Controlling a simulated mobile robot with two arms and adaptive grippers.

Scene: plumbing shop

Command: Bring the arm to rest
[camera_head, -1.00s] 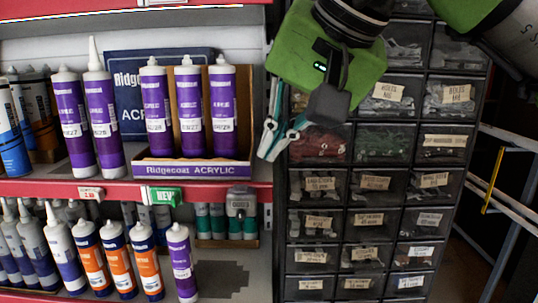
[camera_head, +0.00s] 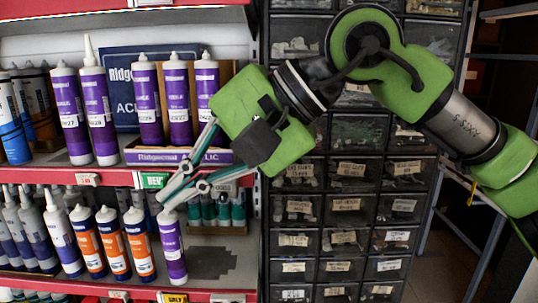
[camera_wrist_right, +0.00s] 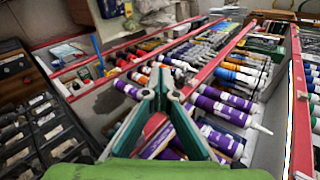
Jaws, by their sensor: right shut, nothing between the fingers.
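My right gripper (camera_head: 165,194) comes in from the right on a green and grey arm. Its teal fingers point down and to the left, in front of the red shelf edge (camera_head: 100,177). The fingers are closed together and hold nothing. In the right wrist view the two fingers (camera_wrist_right: 160,84) meet at their tips, with shelf rows behind them. I cannot tell how far the tips are from the shelf. My left gripper is in neither view.
Purple cartridges (camera_head: 147,104) and a Ridgecoat Acrylic box (camera_head: 152,157) stand on the upper shelf near the fingers. A single purple cartridge (camera_head: 172,250) stands below them. A cabinet of small labelled drawers (camera_head: 345,205) is behind the arm.

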